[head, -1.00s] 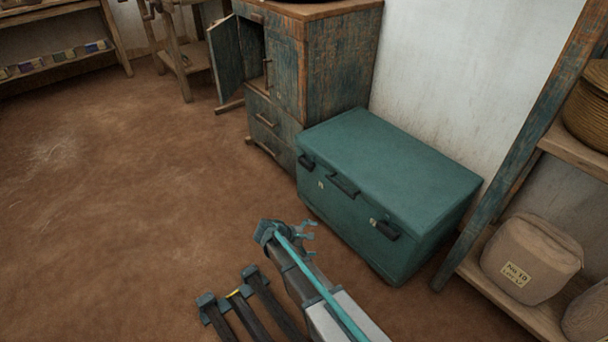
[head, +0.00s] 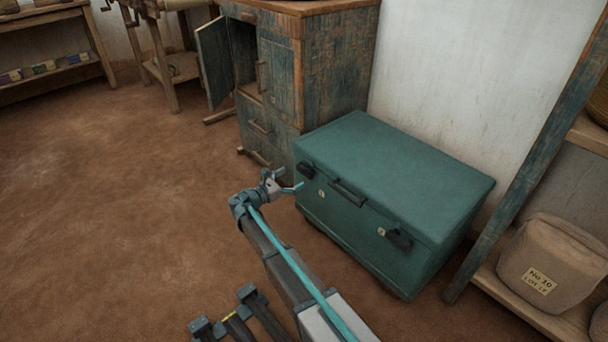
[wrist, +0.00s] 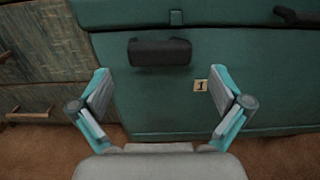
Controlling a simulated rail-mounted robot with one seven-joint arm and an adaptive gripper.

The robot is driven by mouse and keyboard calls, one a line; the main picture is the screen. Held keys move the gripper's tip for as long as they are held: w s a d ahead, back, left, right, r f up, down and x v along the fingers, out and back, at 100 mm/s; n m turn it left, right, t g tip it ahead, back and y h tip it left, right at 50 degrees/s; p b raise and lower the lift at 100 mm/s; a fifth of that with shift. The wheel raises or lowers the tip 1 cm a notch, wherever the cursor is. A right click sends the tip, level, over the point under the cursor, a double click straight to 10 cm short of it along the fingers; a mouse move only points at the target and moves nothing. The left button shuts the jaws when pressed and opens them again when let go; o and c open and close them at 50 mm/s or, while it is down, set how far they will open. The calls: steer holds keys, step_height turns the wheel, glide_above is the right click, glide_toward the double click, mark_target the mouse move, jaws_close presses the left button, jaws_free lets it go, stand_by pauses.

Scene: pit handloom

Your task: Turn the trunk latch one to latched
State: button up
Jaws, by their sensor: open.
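The trunk (head: 400,175) is a closed green chest against the wall; its front also shows in the wrist view (wrist: 270,80). Trunk latch one (head: 305,168) is a dark bar near the left end of the front. In the wrist view the latch (wrist: 160,52) lies horizontal, with the "1" label (wrist: 200,85) below it to the right. My gripper (head: 285,185) is just in front of the trunk's left end. In the wrist view my gripper (wrist: 158,78) is open and empty, its fingers spread below and either side of the latch, apart from it.
A dark handle (head: 347,192) and a second latch (head: 399,240) are on the trunk front. A cabinet (head: 325,80) with an open door (head: 213,62) stands left of the trunk. A shelf with a labelled sack (head: 550,262) is at right. The left floor is clear.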

mark_target(302, 172)
steer(key=b+x, duration=0.2)
steer(key=x, duration=0.4)
steer(key=shift+f, duration=0.1)
steer(key=c, duration=0.9)
